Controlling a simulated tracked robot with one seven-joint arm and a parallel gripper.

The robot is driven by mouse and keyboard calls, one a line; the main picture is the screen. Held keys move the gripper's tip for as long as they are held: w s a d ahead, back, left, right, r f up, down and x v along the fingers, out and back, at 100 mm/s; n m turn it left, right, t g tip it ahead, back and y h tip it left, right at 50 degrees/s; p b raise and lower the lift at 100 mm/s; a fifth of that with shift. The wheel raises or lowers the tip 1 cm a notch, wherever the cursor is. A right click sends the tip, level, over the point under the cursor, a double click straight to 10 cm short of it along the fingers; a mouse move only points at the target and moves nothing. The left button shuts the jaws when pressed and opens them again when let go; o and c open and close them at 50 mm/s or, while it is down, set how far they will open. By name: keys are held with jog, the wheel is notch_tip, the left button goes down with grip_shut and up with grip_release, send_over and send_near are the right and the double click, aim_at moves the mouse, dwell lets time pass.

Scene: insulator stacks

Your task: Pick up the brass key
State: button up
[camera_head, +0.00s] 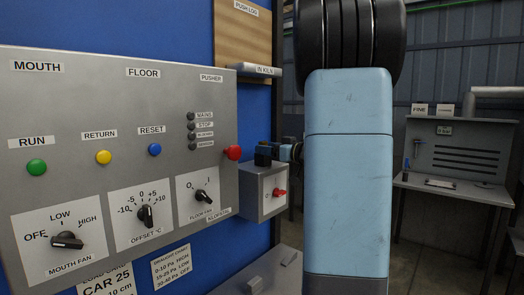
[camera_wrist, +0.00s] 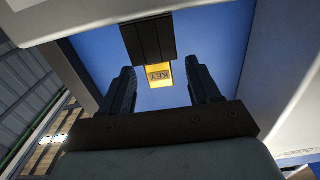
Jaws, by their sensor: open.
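A yellow, brass-coloured piece marked KEY (camera_wrist: 159,75) shows in the wrist view, with its lettering upside down. It hangs at the edge of a dark ribbed block (camera_wrist: 148,40). My gripper (camera_wrist: 160,67) is open, with one dark finger on each side of the key piece. Gaps show between the fingers and the key, so I see no grip on it. In the head view the end of my arm (camera_head: 287,152) is just above a small grey box (camera_head: 262,207), partly hidden behind my blue arm link. I cannot make out the key there.
A large grey control panel (camera_head: 110,180) with buttons and dials fills the left. A red button (camera_head: 233,153) sticks out near my gripper, and a red knob (camera_head: 279,192) is on the small box. A grey workbench (camera_head: 455,185) stands at the back right.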

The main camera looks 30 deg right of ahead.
jog(key=x, duration=0.2)
jog(key=shift+w+a, duration=0.1)
jog(key=shift+w, duration=0.3)
jog(key=c, duration=1.1)
